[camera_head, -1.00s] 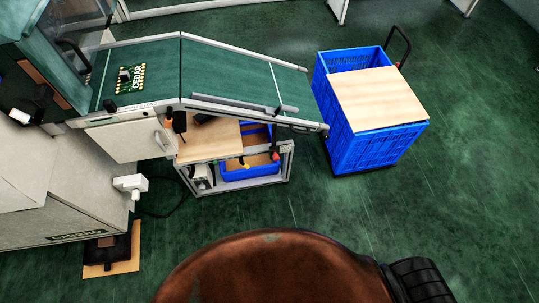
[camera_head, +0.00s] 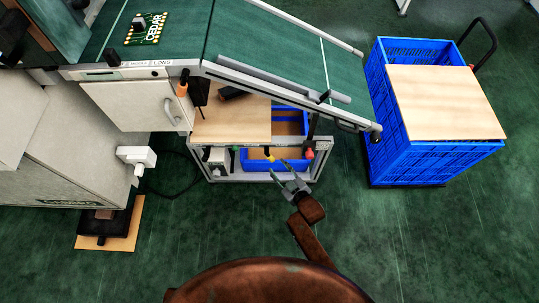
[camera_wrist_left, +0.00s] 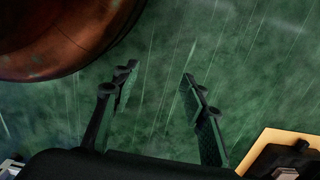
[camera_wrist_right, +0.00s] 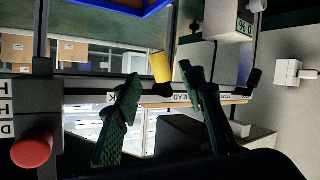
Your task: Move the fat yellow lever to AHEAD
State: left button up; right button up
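The fat yellow lever (camera_head: 269,156) sits on the front bar of the frame under the conveyor. In the right wrist view, the lever (camera_wrist_right: 160,67) shows a thick yellow knob on a dark pivot, leaning slightly left. A label ending in HEAD (camera_wrist_right: 182,98) is right of the pivot; one ending in K (camera_wrist_right: 111,98) is left. My right gripper (camera_head: 278,168) is open and empty just in front of the bar, its fingers either side of the lever in the wrist view; contact cannot be told. My left gripper (camera_wrist_left: 160,72) is open and empty above the floor.
A red knob (camera_head: 309,153) is right along the bar, and a white box with a display (camera_wrist_right: 240,22) is near the lever. A blue crate cart (camera_head: 425,160) stands at right. A white plug-like unit (camera_head: 137,158) juts out at left. Green floor is clear in front.

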aim_at(271, 160)
jog(key=shift+w+a+r, duration=0.25)
jog(key=shift+a, duration=0.05)
jog(key=b+x, duration=0.3)
jog(key=x, duration=0.4)
jog(key=shift+b, duration=0.3)
pick_arm(q)
notch_tip(271, 160, up, 13)
jog(key=w+d, duration=0.2)
jog(key=shift+w+f, duration=0.15)
pick_arm(e)
jog(key=shift+w+a, duration=0.1)
jog(key=shift+w, duration=0.1)
grip_shut()
